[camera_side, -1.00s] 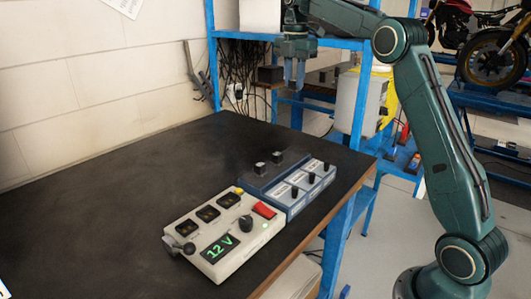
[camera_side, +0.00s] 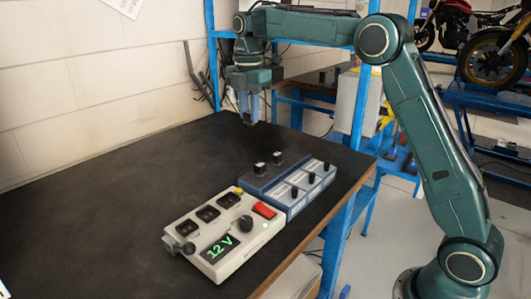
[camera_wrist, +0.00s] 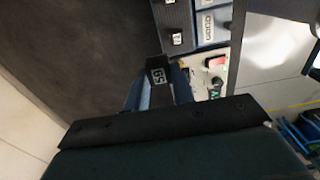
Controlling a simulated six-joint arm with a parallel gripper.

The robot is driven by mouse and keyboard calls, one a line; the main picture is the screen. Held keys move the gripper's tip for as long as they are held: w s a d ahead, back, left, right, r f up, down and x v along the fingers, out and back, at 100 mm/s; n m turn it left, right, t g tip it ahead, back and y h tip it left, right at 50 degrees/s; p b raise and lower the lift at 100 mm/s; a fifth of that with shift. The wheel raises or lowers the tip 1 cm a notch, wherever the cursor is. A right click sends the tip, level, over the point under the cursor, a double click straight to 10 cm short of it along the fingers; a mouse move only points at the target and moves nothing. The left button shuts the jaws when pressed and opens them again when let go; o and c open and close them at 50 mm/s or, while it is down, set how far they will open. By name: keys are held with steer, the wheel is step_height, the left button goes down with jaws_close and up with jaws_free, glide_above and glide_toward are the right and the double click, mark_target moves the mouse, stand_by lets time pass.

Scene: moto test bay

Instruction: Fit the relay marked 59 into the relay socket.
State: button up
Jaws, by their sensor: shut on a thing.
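My gripper (camera_side: 248,108) is shut on a small black relay (camera_wrist: 157,75). In the side view the relay is a small dark block at the fingertips, held in the air above the far part of the bench. The beige test box (camera_side: 245,262) stands at the front of the bench, with three dark square recesses (camera_side: 208,213) on top. I cannot tell which part is the relay socket. My gripper is behind the box in the side view and apart from it.
A dark blue rack (camera_side: 250,181) holds two other black relays (camera_side: 260,169). Beside it is a blue-grey unit (camera_side: 309,195) with several black knobs. The box has a red switch (camera_side: 264,210), a black dial and a green 12 V display. The bench's (camera_side: 105,215) left side is clear.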

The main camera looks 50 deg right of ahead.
steer(key=s+a+f, duration=0.2)
steer(key=a+f, duration=0.2)
steer(key=a, duration=0.5)
steer(key=s+a+f, duration=0.2)
steer(key=a+f, duration=0.2)
steer(key=a, duration=0.6)
steer(key=shift+a+f, duration=0.2)
steer(key=shift+a, duration=0.05)
steer(key=shift+f, duration=0.2)
steer(key=shift+f, duration=2.45)
steer(key=shift+f, duration=0.6)
steer(key=o, duration=1)
steer(key=shift+o, duration=0.2)
steer(key=shift+r, duration=0.2)
